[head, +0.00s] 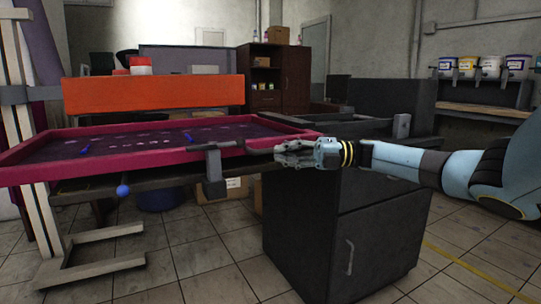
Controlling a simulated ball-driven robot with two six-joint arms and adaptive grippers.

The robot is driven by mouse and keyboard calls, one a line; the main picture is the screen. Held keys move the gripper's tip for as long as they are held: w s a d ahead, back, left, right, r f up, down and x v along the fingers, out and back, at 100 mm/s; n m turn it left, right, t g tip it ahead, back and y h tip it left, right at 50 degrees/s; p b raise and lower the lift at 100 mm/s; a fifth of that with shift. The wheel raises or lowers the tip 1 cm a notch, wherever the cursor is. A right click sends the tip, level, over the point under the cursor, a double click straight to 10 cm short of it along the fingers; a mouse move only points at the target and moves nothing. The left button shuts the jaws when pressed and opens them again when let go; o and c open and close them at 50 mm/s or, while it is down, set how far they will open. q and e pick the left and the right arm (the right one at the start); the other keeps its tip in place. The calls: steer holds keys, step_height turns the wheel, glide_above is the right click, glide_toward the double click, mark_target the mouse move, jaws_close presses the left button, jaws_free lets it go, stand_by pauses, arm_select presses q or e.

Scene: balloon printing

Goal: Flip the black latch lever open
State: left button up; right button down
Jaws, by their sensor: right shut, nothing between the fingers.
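A dark grey clamp-like piece (214,172), which may be the black latch lever, hangs at the front edge of the magenta screen frame (30,178). Its handle part reaches right along the frame edge. Whether the lever is open or closed I cannot tell. My right gripper (284,152) comes in from the right and is shut and empty. Its fingertips point left, close to the right end of the frame and right of the clamp; whether they touch anything is unclear. My left gripper is not in view.
A dark cabinet (345,230) stands below my right gripper. An orange bar (150,94) spans behind the frame. A small blue ball (123,190) sits under the frame's front edge. Paint buckets (490,67) stand on a shelf at the far right. Tiled floor is open at front left.

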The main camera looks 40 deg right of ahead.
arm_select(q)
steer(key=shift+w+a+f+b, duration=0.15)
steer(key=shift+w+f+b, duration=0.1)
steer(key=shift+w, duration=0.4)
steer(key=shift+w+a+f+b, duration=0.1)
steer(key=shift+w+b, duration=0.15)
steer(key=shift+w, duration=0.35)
arm_select(e)
steer(key=d, duration=0.1)
steer(key=s+d, duration=0.1)
steer(key=d, duration=0.1)
steer(key=s+d, duration=0.1)
steer(key=d, duration=0.1)
steer(key=shift+d, duration=0.1)
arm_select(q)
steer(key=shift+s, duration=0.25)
